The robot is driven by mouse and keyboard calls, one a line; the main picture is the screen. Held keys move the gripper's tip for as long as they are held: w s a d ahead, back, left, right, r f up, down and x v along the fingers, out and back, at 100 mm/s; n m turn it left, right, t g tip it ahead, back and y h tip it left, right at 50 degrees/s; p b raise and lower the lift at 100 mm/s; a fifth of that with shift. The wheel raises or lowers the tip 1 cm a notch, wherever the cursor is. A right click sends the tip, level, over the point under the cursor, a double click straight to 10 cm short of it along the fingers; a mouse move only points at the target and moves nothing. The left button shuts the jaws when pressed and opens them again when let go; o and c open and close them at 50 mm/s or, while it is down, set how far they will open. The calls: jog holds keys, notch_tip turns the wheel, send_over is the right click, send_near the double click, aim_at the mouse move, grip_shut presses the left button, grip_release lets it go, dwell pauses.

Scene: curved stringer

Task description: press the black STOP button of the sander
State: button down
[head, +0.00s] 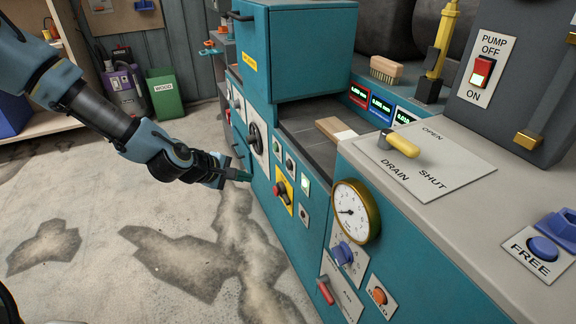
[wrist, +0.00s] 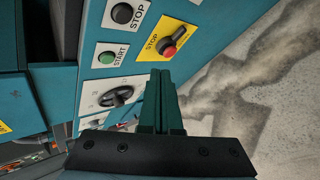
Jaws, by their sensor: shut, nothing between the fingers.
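The black STOP button (wrist: 122,13) sits on a white plate near the top of the wrist view, on the teal front of the sander (head: 318,250). In the head view it is a small dark button (head: 290,164). The green START button (wrist: 107,57) is beside it, and a red STOP button (wrist: 169,51) is on a yellow plate (head: 283,190). My gripper (head: 246,177) is shut and empty in front of the panel, left of the black button in the head view. Its closed fingers (wrist: 160,76) point toward the panel, apart from the black button. Whether they touch anything is unclear.
A black rotary knob (wrist: 117,96) is close to the fingers. A brass-rimmed gauge (head: 352,211) juts from the front to the right. A teal cabinet (head: 306,55) stands above the left part. The floor (head: 120,200) in front is clear.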

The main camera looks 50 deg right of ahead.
jog(key=s+d+b, duration=0.1)
jog(key=s+d, duration=0.2)
jog(key=d, duration=0.5)
jog(key=shift+s, duration=0.15)
jog(key=shift+d, duration=0.15)
dwell(2.0)
jog(key=shift+s+d, duration=0.1)
jog(key=shift+d, duration=0.2)
jog(key=shift+s+d, duration=0.2)
jog(key=shift+d, duration=0.2)
dwell(0.6)
jog(key=shift+a, duration=0.15)
jog(key=shift+w+a, duration=0.3)
jog(key=shift+a, duration=0.35)
jog(key=shift+w+a+p, duration=0.1)
jog(key=shift+w+a, duration=0.2)
jog(key=shift+a, duration=0.45)
jog(key=shift+w+a+p, duration=0.1)
jog(key=shift+w+a, duration=0.2)
jog(key=shift+a, duration=0.5)
jog(key=shift+w+a+p, duration=0.1)
jog(key=shift+w+a, duration=0.2)
jog(key=shift+a, duration=0.45)
